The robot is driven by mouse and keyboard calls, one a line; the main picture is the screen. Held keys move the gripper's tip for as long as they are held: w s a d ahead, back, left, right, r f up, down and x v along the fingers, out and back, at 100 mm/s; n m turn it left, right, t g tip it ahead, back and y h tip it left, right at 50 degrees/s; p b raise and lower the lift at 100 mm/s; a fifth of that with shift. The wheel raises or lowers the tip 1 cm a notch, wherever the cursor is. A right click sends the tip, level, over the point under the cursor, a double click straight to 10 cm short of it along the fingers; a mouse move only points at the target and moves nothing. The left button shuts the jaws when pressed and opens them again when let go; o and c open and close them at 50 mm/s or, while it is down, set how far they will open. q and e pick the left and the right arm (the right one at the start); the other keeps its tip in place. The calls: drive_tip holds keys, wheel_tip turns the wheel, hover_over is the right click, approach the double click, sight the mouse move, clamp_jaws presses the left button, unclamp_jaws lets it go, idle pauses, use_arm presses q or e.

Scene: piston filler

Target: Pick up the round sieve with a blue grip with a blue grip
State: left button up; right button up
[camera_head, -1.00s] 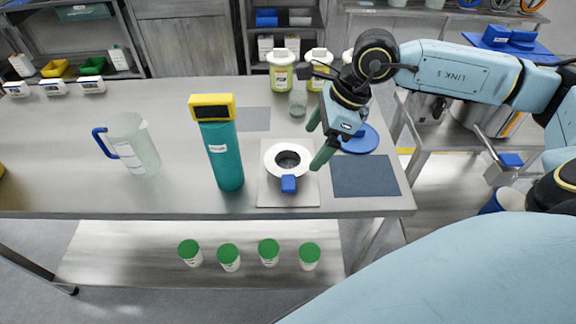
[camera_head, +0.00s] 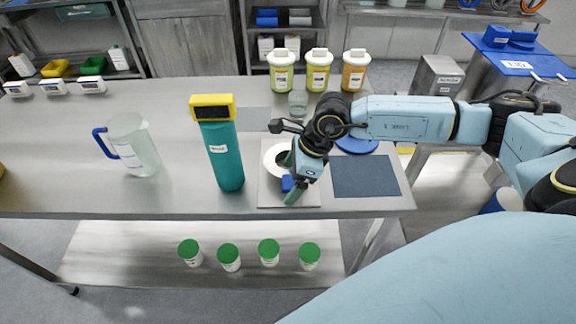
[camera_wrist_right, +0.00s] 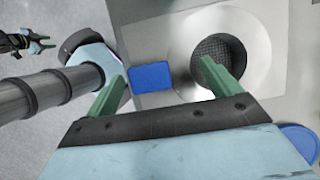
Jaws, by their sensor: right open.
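The round sieve (camera_head: 271,158) has a wide white rim, a dark mesh centre and a blue grip (camera_head: 287,184). It sits on a light grey plate on the table, partly hidden by my right gripper (camera_head: 291,178). In the right wrist view, the sieve (camera_wrist_right: 255,30) and its blue grip (camera_wrist_right: 150,77) lie beneath the open right gripper (camera_wrist_right: 163,85). One green finger is left of the grip; the other overlaps the mesh opening. Contact cannot be told. What looks like my left gripper (camera_wrist_right: 42,43) shows small at the wrist view's upper left.
A teal bottle-like device with a yellow head (camera_head: 222,155) stands left of the sieve. A clear jug (camera_head: 140,150) is farther left. A blue disc (camera_head: 358,145) and a dark mat (camera_head: 365,177) are right. A glass (camera_head: 298,103) and lidded jars (camera_head: 318,72) stand behind.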

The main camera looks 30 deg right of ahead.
drive_tip(key=shift+f, duration=0.15)
drive_tip(key=c, duration=1)
